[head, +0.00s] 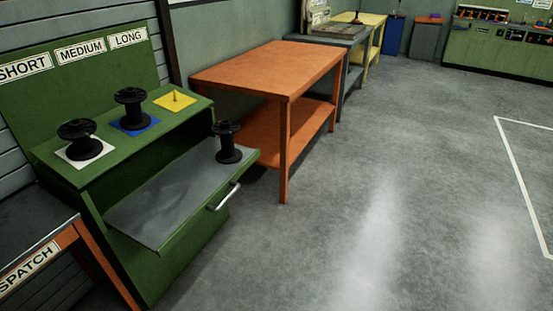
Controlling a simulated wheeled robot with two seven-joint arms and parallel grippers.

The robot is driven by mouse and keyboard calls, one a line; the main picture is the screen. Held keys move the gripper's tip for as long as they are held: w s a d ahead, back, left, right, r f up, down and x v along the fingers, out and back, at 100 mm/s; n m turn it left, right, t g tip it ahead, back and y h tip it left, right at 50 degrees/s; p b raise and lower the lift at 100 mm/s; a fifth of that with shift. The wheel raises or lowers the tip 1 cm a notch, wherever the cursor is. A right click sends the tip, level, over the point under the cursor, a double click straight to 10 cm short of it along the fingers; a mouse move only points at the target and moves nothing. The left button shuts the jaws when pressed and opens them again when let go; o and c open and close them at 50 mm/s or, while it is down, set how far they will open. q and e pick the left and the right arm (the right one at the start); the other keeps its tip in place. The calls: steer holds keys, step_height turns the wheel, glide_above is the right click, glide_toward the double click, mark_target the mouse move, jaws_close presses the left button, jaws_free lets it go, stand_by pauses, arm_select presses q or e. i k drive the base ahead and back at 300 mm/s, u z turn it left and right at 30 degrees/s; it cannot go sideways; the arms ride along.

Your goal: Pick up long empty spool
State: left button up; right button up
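In the head view, a black spool (228,143) stands upright on the grey surface of the pulled-out drawer (165,200), near its far right corner. A second black spool (132,110) stands on the blue square under the MEDIUM sign. A third black spool (77,140) stands on the white square under the SHORT sign. The yellow square (175,101) under the LONG sign (127,38) holds only a thin upright peg. The spools look bare, with no wire visible. Neither of my grippers shows in the view.
The green stand (75,178) is at the left, its drawer out with a metal handle (224,197). An orange table (270,68) stands to its right. A DISPATCH table (30,240) is at the lower left. The grey floor (380,200) in front is open.

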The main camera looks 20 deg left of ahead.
mark_target(228, 154)
steer(key=z, duration=0.45)
steer(key=i, duration=2.85)
steer(key=u, duration=1.95)
steer(key=i, duration=0.7)
steer(key=u, duration=0.6)
